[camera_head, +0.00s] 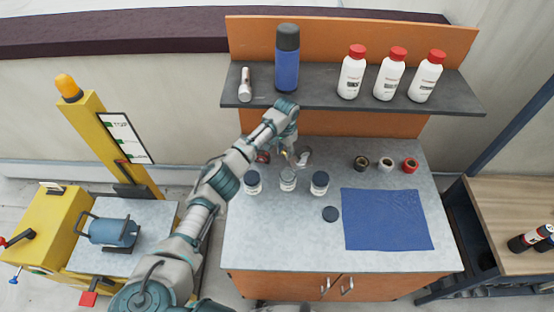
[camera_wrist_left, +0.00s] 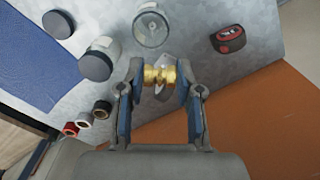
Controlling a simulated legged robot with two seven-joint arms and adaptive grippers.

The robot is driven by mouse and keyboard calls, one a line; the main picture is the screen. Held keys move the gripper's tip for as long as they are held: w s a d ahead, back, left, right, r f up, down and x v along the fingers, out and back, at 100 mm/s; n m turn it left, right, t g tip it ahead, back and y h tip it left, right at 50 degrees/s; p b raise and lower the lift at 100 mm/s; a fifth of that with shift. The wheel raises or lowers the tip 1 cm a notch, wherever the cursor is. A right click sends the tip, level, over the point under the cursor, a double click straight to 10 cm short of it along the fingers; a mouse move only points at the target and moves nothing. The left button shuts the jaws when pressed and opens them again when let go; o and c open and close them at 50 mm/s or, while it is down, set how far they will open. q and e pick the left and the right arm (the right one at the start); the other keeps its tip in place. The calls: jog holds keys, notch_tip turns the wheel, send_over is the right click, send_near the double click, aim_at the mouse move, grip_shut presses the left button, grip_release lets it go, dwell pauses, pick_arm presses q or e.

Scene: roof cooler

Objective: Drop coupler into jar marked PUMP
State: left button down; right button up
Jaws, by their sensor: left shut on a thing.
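My left gripper (camera_head: 290,157) is over the back of the grey bench, just behind the row of jars. It is shut on a brass coupler (camera_wrist_left: 160,75), held between its fingertips in the left wrist view. Three jars stand in a row: a left jar (camera_head: 252,184) and a right jar (camera_head: 320,184) with dark lids, and a middle jar (camera_head: 288,180) that looks clear and lidless. The middle jar (camera_wrist_left: 151,28) is close to the coupler in the wrist view, and the coupler is outside it. Label writing is too small to read. My right gripper is not in view.
A loose dark lid (camera_head: 330,214) lies beside a blue mat (camera_head: 386,220). Several tape rolls (camera_head: 385,164) stand at back right. A red tape measure (camera_wrist_left: 229,39) lies behind the left jar. A shelf (camera_head: 318,99) with bottles overhangs the bench back. The front left bench is clear.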

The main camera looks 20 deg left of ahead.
pick_arm(q)
jog(key=shift+r, duration=0.1)
jog(key=shift+s+d+f, duration=0.1)
jog(key=shift+f, duration=0.15)
jog(key=f+b, duration=0.4)
jog(key=f, duration=0.1)
jog(key=shift+a+f+b, duration=0.25)
jog(key=shift+a+b, duration=0.1)
jog(key=c, duration=0.9)
grip_release()
jog(key=shift+d, duration=0.1)
jog(key=shift+o, duration=1)
notch_tip(320, 180, up, 7)
jog(key=shift+d+r, duration=0.15)
jog(key=shift+r, duration=0.05)
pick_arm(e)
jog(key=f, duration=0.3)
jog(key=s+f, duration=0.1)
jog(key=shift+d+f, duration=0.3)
